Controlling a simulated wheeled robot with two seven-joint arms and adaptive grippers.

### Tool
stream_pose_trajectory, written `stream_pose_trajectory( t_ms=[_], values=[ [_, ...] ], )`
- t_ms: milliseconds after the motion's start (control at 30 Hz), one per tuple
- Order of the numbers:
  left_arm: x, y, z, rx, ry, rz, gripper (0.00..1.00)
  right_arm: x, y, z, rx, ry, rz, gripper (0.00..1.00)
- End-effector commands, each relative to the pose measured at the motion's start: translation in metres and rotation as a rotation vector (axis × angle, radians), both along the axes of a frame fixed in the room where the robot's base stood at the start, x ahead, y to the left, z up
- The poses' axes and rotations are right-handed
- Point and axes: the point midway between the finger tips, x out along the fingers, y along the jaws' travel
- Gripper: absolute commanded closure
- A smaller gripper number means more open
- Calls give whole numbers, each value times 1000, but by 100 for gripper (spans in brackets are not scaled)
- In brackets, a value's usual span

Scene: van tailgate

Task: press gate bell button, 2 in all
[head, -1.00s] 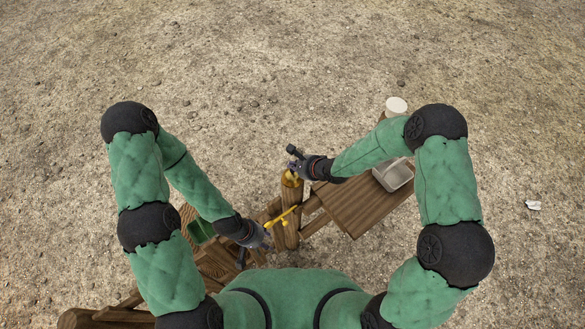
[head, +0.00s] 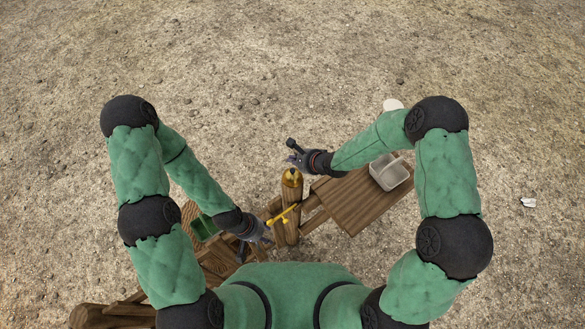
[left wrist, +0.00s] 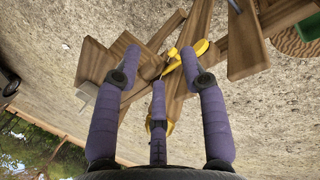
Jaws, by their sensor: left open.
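A wooden post (head: 287,228) stands between my two grippers. A brass-coloured piece (head: 292,178) with a dark mark sits on its top; it may be the bell, but I cannot make out a separate button. A yellow bar (head: 283,215) sits across the post lower down. My right gripper (head: 293,152) is just beyond the post top, apart from it in the picture; its fingers are too small to judge. My left gripper (head: 267,237) is left of the post, below the yellow bar. In the left wrist view its purple fingers (left wrist: 158,66) are spread and empty, with yellow parts (left wrist: 201,48) beyond them.
A wooden board (head: 350,205) right of the post carries a pale container (head: 390,172). A white round object (head: 392,105) is behind my right forearm. A green bin (head: 203,228) and wooden rails lie left of my left gripper.

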Motion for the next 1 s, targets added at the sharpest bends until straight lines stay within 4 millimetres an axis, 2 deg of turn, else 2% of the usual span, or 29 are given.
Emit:
stream_pose_trajectory(
  t_ms=[367,467,500,533,1000],
  values=[
    [0,0,-1,0,0,0,58,0,0,-1,0,0,0,100],
    [0,0,-1,0,0,0,83,0,0,-1,0,0,0,100],
    [0,0,-1,0,0,0,94,0,0,-1,0,0,0,100],
    [0,0,-1,0,0,0,100,0,0,-1,0,0,0,100],
    [0,0,-1,0,0,0,100,0,0,-1,0,0,0,100]
  ],
)
